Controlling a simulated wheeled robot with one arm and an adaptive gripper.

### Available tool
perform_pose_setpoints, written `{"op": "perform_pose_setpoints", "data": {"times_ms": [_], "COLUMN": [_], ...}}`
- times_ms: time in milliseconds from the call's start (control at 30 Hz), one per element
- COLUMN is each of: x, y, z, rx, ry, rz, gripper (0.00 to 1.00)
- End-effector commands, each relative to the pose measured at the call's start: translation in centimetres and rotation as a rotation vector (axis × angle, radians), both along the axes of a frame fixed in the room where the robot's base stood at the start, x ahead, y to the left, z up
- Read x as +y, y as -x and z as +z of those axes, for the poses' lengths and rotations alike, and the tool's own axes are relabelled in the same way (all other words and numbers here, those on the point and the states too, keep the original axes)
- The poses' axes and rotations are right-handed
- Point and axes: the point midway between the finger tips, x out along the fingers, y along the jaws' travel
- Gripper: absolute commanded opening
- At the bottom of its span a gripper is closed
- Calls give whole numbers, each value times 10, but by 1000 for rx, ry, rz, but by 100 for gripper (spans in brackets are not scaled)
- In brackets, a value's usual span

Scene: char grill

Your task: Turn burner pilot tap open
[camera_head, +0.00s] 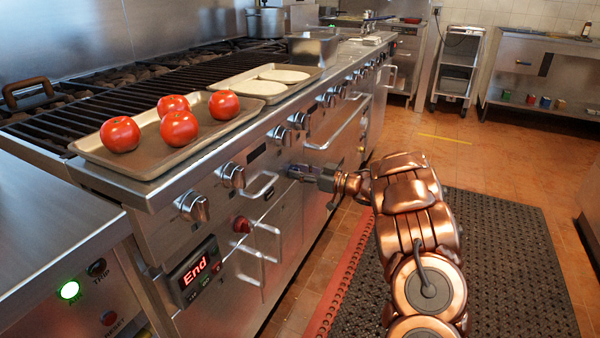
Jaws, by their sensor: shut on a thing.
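My gripper (302,173) reaches from the right to the steel front of the char grill (285,200), below the row of knobs. Its fingers are shut at the panel on a small part, which I take to be the burner pilot tap. The fingers cover most of that part, so its turn angle cannot be told.
A tray (168,166) with several tomatoes and a tray with flat pale rounds (257,88) rest on the grill. A display (194,270) reads "End". The dark mat (500,260) is clear.

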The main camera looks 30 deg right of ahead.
Motion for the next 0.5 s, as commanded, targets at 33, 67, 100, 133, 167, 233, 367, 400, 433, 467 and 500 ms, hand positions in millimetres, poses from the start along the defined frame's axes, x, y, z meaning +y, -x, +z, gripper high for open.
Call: {"op": "perform_pose_setpoints", "data": {"times_ms": [33,67,100,133,167,233,367,400,433,467,500], "x": [0,0,0,0,0,1,1,1,1,1,1], "y": [0,0,0,0,0,0,0,0,1,1,1], "z": [0,0,0,0,0,0,-1,-1,-1,-1,-1], "rx": [1,1,1,1,0,-2,-15,-23,-29,-36,-47], "ry": [1,1,1,1,1,6,27,40,50,62,80], "rz": [1,1,1,1,1,2,2,2,2,2,2], "gripper": [7,4,3,3,3,3,3,3,3,3,3]}}
